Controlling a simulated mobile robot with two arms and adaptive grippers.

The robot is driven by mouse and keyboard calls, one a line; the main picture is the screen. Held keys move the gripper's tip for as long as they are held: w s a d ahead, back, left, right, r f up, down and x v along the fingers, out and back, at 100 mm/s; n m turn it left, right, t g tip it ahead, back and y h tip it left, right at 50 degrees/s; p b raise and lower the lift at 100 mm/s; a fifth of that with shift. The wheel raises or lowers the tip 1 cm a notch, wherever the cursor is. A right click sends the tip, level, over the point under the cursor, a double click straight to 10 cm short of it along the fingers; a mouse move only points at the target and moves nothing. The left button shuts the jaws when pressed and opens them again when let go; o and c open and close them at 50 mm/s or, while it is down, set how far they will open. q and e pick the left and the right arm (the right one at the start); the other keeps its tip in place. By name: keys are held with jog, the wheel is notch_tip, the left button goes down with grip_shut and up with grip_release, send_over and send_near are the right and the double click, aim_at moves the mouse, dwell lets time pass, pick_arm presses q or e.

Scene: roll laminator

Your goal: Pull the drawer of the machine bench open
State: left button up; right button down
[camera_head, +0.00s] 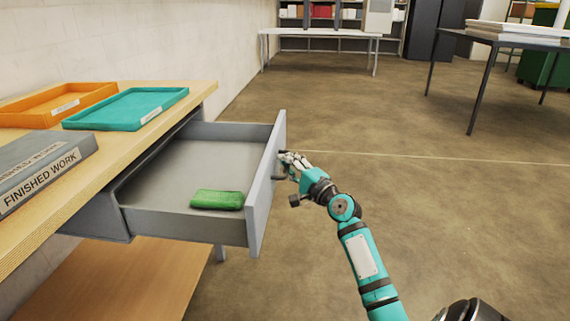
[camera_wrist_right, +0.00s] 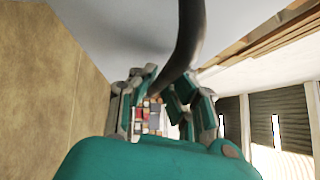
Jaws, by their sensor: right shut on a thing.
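The grey drawer (camera_head: 185,222) of the machine bench (camera_head: 185,99) stands pulled well out to the right, its inside in plain view. A green block-like item (camera_head: 217,200) lies in it near the front. My right gripper (camera_head: 284,168) is at the outer face of the drawer front, shut on the drawer handle. The dark curved handle (camera_wrist_right: 188,50) also shows in the right wrist view, running between the fingers of the right gripper (camera_wrist_right: 165,100). In the head view the fingers hide most of the handle. My left gripper is not in view.
On the bench top are an orange tray (camera_head: 38,111), a teal tray (camera_head: 88,122) and a grey box labelled FINISHED WORK (camera_head: 40,180). A lower wooden shelf (camera_head: 140,285) is under the drawer. The floor to the right is clear up to a dark table (camera_head: 500,38).

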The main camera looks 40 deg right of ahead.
jog(key=shift+a+f, duration=0.2)
jog(key=shift+f, duration=0.15)
jog(key=c, duration=1.4)
grip_release()
jog(key=shift+d+r, duration=0.1)
jog(key=shift+r, duration=0.05)
jog(key=shift+s, duration=0.1)
jog(key=s, duration=0.4)
jog(key=s+f, duration=0.1)
jog(key=s, duration=0.2)
jog(key=s+a, duration=0.1)
jog(key=s, duration=0.3)
jog(key=shift+s+f, duration=0.25)
jog(key=shift+s, duration=0.1)
